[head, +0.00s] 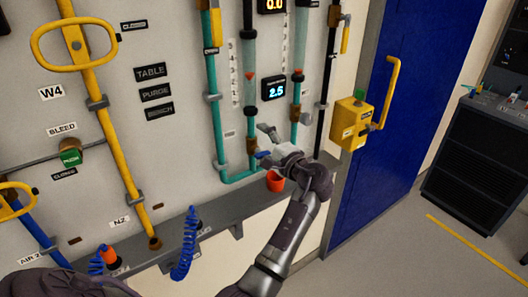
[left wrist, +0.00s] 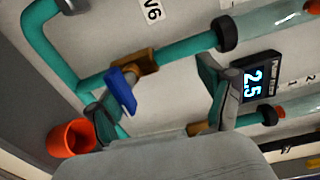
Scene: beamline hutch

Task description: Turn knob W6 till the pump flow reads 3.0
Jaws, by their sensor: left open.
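Knob W6, a blue lever knob (left wrist: 122,88) on a brass valve body, sits on the teal pipe; its label W6 (left wrist: 151,10) is partly cut off in the left wrist view. In the head view the blue knob (head: 262,154) shows beside my gripper. My left gripper (left wrist: 160,84) is open, with the knob near the tip of its left-hand finger; I cannot tell if they touch. In the head view the left gripper (head: 263,142) is in front of the teal pipes. The flow display (head: 274,89) reads 2.5, as it does in the left wrist view (left wrist: 254,77).
An orange cup (head: 275,181) stands on the grey ledge (head: 215,221) below the gripper. A yellow box (head: 349,123) is by the blue door (head: 400,100) at right. Yellow pipes and blue coiled hoses (head: 185,245) are at left. Another display (head: 271,5) is at the top.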

